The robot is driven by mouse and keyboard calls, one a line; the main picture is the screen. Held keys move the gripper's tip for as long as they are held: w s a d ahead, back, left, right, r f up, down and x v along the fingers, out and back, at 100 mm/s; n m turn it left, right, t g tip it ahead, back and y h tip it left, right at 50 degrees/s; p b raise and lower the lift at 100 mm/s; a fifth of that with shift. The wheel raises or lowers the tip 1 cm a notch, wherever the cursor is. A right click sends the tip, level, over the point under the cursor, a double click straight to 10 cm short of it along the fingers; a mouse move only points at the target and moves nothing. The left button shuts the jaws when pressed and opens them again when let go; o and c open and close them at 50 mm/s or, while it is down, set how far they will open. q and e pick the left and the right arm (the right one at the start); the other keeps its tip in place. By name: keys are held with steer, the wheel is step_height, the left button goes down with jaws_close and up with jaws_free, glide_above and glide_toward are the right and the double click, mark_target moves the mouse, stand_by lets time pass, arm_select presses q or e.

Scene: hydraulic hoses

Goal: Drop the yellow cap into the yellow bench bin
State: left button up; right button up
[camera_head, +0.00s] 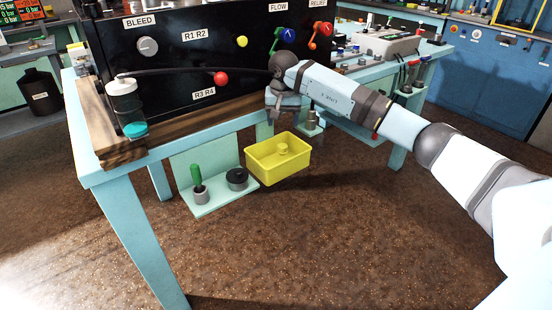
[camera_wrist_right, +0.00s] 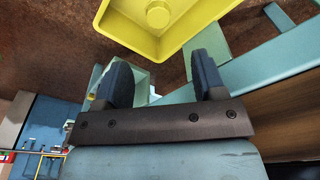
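The yellow bench bin (camera_head: 262,172) is an open tray hung low at the front of the bench, and it also shows at the top of the right wrist view (camera_wrist_right: 122,32). The small round yellow cap (camera_head: 283,149) is inside it, on the bin floor; the right wrist view shows it too (camera_wrist_right: 157,14). My right gripper (camera_head: 284,115) is above the bin, apart from the cap. Its two dark fingers (camera_wrist_right: 163,72) are spread with nothing between them. My left gripper is in neither view.
Left of the bin, a pale green shelf (camera_head: 215,203) holds a green-handled tool (camera_head: 197,178) and a black round part (camera_head: 237,179). Behind stands the black panel (camera_head: 180,60) with a red knob (camera_head: 221,78) and a yellow knob (camera_head: 242,41). The floor in front is clear.

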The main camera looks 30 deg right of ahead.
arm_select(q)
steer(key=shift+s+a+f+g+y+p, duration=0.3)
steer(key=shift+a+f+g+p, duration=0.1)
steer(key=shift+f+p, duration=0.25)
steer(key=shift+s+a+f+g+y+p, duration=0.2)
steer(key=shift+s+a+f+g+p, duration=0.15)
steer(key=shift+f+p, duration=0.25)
arm_select(e)
step_height(320, 180, up, 12)
steer(key=s, duration=0.1)
steer(key=shift+a, duration=0.4)
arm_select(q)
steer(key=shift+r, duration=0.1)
arm_select(e)
steer(key=shift+s, duration=0.1)
